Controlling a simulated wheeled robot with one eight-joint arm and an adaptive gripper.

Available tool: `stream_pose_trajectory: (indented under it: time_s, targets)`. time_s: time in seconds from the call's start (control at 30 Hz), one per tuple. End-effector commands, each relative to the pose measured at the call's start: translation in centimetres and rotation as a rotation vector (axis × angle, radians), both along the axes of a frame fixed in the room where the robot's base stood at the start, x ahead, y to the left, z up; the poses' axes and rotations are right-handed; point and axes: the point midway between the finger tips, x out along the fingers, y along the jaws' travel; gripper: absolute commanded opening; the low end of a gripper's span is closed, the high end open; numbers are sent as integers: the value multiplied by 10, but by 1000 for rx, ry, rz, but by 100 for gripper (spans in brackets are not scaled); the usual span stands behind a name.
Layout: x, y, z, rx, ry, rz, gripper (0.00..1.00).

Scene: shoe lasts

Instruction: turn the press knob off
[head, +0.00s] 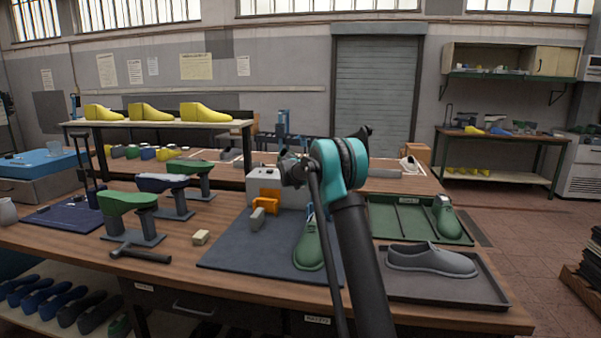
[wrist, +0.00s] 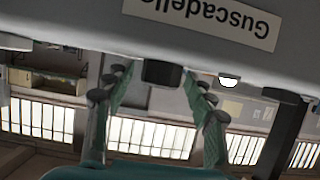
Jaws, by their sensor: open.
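The press is a pale grey box (head: 265,181) at the back of the dark mat, with an orange part (head: 265,201) at its front. In the upside-down wrist view its grey front (wrist: 60,62) fills the top and bears a label beginning "Guscadell". A short dark knob (wrist: 162,74) sticks out from its edge. My gripper (wrist: 154,76) is open, its two green fingers on either side of the knob. I cannot tell whether they touch it. In the head view my arm largely hides the gripper, and the knob is not distinguishable.
A green shoe last (head: 309,246) lies on the dark mat (head: 240,248). Green lasts on stands (head: 127,201) and a hammer (head: 140,254) are left; a grey shoe (head: 432,259) is right.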

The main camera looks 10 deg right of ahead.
Motion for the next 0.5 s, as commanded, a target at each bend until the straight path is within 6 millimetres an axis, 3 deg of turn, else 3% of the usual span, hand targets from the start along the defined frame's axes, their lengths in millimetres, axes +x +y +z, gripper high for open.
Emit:
stream_pose_trajectory:
  time_s: [0.13, 0.5]
  targets:
    - [0, 0, 0, 0, 0, 0, 55]
    - [0, 0, 0, 0, 0, 0, 9]
